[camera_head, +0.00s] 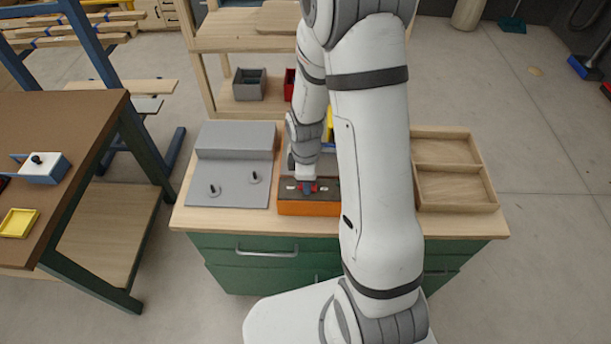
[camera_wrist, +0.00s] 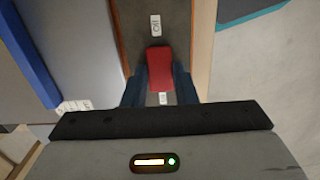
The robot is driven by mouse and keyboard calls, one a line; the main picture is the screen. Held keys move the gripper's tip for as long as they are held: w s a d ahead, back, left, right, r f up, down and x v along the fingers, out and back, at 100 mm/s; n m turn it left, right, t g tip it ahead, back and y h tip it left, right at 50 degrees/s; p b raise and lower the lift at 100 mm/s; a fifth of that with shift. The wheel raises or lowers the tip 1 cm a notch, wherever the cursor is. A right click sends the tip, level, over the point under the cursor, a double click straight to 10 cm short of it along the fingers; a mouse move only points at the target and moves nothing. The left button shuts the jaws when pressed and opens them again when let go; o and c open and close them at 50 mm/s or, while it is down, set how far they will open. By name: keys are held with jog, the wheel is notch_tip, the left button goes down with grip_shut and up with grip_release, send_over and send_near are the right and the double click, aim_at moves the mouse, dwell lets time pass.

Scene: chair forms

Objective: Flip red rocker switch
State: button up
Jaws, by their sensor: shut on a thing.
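The red rocker switch (camera_wrist: 160,66) sits on the dark top of an orange-sided box (camera_head: 308,209) on the workbench. The switch shows as a small red patch (camera_head: 320,185) in the head view, partly hidden by my gripper. My gripper (camera_head: 307,188) points down at the box top. In the wrist view its two dark blue fingers (camera_wrist: 160,80) stand on either side of the red rocker and are shut on it. A small white label (camera_wrist: 155,25) lies beyond the rocker, and another lies on the near side between the fingers. Which way the rocker is tilted cannot be told.
A grey panel (camera_head: 232,185) with two small upright posts lies left of the box. A divided wooden tray (camera_head: 455,188) stands at the right of the bench (camera_head: 400,224). A wooden shelf behind holds a grey bin (camera_head: 249,85). A brown table stands at the left.

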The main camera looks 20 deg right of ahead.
jog(key=o, duration=1)
jog(key=shift+r, duration=0.1)
notch_tip(320, 180, up, 7)
jog(key=shift+a+b, duration=0.1)
jog(key=shift+b, duration=0.4)
jog(key=shift+r, duration=0.35)
